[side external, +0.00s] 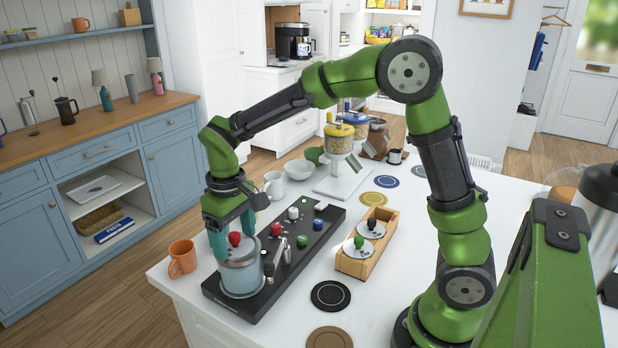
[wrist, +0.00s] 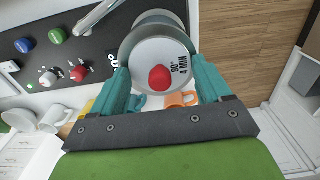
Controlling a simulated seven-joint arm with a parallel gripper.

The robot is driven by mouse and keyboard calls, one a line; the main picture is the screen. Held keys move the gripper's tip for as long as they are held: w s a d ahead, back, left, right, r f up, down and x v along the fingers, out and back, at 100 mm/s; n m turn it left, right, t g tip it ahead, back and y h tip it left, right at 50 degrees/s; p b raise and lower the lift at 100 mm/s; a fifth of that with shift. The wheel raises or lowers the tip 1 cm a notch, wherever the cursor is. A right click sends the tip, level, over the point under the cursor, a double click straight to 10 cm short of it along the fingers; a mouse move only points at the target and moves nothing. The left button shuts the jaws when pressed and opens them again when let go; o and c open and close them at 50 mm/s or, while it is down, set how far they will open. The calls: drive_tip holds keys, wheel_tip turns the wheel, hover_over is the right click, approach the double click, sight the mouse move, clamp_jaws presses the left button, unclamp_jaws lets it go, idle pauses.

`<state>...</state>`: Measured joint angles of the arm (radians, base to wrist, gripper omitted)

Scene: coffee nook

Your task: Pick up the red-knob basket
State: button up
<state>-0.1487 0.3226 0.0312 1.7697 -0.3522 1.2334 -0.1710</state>
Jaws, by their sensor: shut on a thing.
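The red-knob basket (side external: 241,275) is at the near left end of a black panel (side external: 320,236). It has a round grey lid with a red knob. In the wrist view, the red knob (wrist: 160,77) is in the middle and the lid (wrist: 150,54) reads "90° 4 MIN". My gripper (side external: 232,246) points down, with its teal fingers on either side of the lid; it also shows in the wrist view (wrist: 163,85). It is shut on the basket. I cannot tell whether the basket's bottom touches the panel.
The panel carries several coloured knobs. An orange mug (side external: 183,258) stands close left of the basket. A wooden box (side external: 367,243) holds lids with green and black knobs at the right. Flat round coasters (side external: 330,296) lie in front. A white mug (side external: 274,186) stands behind the panel.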

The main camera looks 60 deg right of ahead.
wheel_tip(320, 180, up, 10)
drive_tip(key=shift+r, duration=0.1)
idle(0.4)
drive_tip(key=s+d+f+m, duration=0.1)
drive_tip(key=s+d+m, duration=0.2)
drive_tip(key=d, duration=0.7)
drive_tip(key=s+d+f+m, duration=0.1)
drive_tip(key=s+d+m, duration=0.2)
drive_tip(key=d, duration=0.7)
drive_tip(key=s+d+f+m, duration=0.2)
drive_tip(key=s+d+m, duration=0.15)
drive_tip(key=d, duration=0.75)
drive_tip(key=s+d+f+m, duration=0.3)
drive_tip(key=s+d, duration=0.3)
drive_tip(key=s, duration=0.2)
drive_tip(key=shift+f, duration=2.8)
drive_tip(key=shift+f, duration=2.4)
